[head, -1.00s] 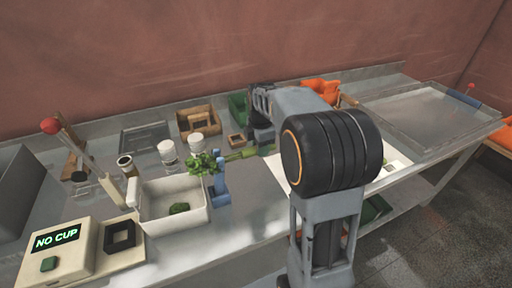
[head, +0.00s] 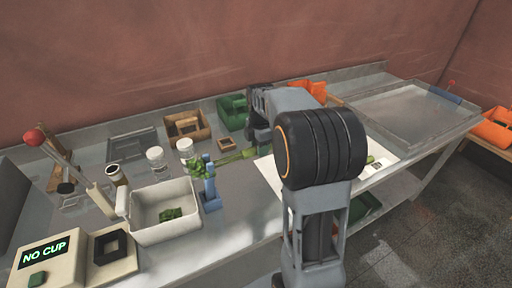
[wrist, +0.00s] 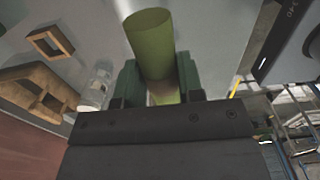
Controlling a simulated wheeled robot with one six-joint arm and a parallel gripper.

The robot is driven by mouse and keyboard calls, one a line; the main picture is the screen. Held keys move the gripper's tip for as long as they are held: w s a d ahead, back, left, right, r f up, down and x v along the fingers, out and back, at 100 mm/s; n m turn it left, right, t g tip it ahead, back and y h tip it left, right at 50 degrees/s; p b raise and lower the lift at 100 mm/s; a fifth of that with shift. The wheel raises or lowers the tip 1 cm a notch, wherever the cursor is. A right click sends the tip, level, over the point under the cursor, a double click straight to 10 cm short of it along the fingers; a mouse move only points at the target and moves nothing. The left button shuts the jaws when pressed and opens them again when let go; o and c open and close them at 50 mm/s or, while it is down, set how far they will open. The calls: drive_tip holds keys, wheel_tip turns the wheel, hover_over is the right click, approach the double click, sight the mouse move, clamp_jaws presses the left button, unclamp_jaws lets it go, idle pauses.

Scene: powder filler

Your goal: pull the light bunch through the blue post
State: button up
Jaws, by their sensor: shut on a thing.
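The light bunch (head: 234,157) is a light green stem that runs level through the blue post (head: 211,188). A small tuft of green leaf shows just left of the post. My gripper (head: 258,142) is to the right of the post and is shut on the stem's right end; my arm partly hides it. In the wrist view the thick green stem (wrist: 152,40) sits between the two dark green fingers of my gripper (wrist: 158,82). The blue post is not seen in the wrist view.
A white bin (head: 165,236) with green leaf pieces (head: 171,214) stands left of the post. White-lidded jars (head: 156,158), a wooden box (head: 187,125) and a green bin (head: 232,110) stand behind. A machine reading NO CUP (head: 44,252) is at front left.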

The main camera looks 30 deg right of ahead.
drive_tip(key=shift+d, duration=0.2)
drive_tip(key=shift+d+p, duration=0.3)
drive_tip(key=shift+d, duration=1)
drive_tip(key=shift+d+p, duration=0.35)
drive_tip(key=shift+d, duration=1)
drive_tip(key=shift+r, duration=0.1)
wheel_tip(320, 180, up, 7)
drive_tip(key=d+p, duration=0.2)
drive_tip(key=p, duration=0.4)
